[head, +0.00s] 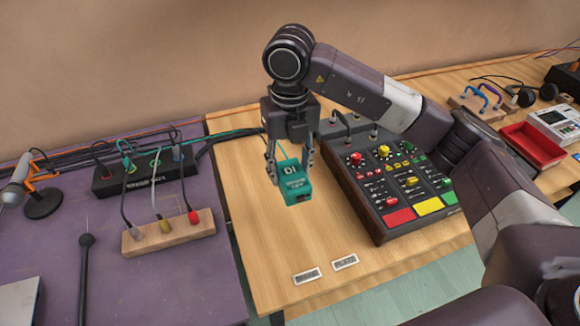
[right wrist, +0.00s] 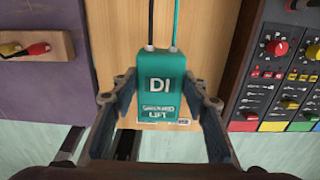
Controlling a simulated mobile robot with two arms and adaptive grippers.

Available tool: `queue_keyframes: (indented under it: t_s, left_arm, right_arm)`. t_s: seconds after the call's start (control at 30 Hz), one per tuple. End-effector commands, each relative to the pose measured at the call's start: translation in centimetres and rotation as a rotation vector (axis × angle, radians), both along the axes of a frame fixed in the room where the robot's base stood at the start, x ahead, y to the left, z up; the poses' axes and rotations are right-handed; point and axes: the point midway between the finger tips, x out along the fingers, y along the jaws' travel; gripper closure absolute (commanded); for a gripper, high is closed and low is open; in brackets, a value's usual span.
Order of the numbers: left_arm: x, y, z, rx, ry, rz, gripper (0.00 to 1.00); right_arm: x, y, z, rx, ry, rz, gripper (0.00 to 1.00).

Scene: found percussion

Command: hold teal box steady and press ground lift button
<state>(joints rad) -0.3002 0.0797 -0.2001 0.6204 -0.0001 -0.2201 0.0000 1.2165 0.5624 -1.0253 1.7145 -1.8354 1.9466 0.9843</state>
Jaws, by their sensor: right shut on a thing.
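The teal box (head: 292,183) is marked "DI" and is between the fingers of my right gripper (head: 289,177) in the head view, over the wooden table. In the right wrist view the teal box (right wrist: 158,85) shows "DI" and a "GROUND LIFT" label (right wrist: 158,111) on its lower face. My right gripper (right wrist: 160,108) is shut on the box, with a finger at each side. A black cable and a teal cable run from the box's far end. A separate button cannot be made out. My left gripper is not in view.
A mixer (head: 390,180) with coloured knobs and pads stands close to the right of the box. A wooden block (head: 168,232) with plugs lies on the purple table (head: 60,270) at left. Two small labels (head: 306,276) lie near the wooden table's front edge. Bare wood surrounds the box's left side.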

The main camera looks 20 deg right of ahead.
Motion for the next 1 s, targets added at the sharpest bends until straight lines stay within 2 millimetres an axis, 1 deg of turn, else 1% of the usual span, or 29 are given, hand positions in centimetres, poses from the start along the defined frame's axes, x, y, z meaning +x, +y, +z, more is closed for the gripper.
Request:
queue_keyframes:
  t_s: [0.8,1.0]
  left_arm:
    - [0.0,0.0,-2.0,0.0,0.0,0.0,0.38]
    - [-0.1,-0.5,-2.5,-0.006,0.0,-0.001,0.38]
  right_arm:
    - [0.0,0.0,-2.5,0.0,-0.001,0.0,0.91]
    - [0.0,0.0,-3.2,0.0,-0.001,0.0,0.91]
